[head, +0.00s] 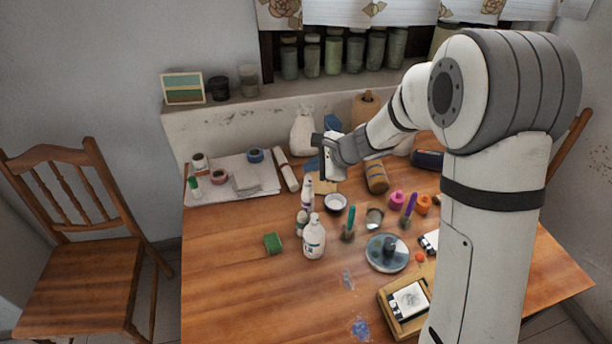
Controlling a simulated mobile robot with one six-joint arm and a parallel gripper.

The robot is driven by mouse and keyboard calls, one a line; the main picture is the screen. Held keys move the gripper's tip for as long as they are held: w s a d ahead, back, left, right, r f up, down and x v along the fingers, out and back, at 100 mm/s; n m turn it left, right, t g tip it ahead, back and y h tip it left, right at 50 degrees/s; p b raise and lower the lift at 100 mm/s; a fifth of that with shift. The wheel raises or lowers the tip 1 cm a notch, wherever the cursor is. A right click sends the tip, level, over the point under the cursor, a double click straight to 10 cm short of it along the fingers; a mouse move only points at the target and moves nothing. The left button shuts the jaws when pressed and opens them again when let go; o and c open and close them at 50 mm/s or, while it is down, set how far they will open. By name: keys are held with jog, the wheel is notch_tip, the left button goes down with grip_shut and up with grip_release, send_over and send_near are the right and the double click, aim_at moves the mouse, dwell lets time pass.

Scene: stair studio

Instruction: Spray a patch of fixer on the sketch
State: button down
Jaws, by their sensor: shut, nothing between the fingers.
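The sketch (410,298), a dark drawing on pale paper, lies in a wooden tray or frame (391,319) at the table's front right, partly hidden by my arm. A white bottle with a label (314,240) stands upright near the table's middle. Behind it stands a slimmer white bottle (307,193), with a small pale bottle (301,222) between them. I cannot tell which one holds the fixer. My gripper (322,154) is shut and empty, raised over the back of the table, behind the bottles and far from the sketch.
A round glass dish (387,254), a green sponge (273,243), a white bowl (335,202) and upright brushes (350,222) crowd the middle. A board with tape rolls (233,182) lies back left. The front left of the table (235,300) is clear. A chair (90,250) stands left.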

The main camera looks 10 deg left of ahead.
notch_tip(320, 180, up, 6)
jog(key=p, duration=0.4)
dwell(2.5)
notch_tip(320, 180, down, 5)
jog(key=shift+f, duration=0.2)
jog(key=shift+f+b, duration=0.4)
jog(key=shift+b, duration=0.25)
dwell(0.4)
dwell(2.0)
jog(key=shift+f+b, duration=0.4)
jog(key=shift+b, duration=0.25)
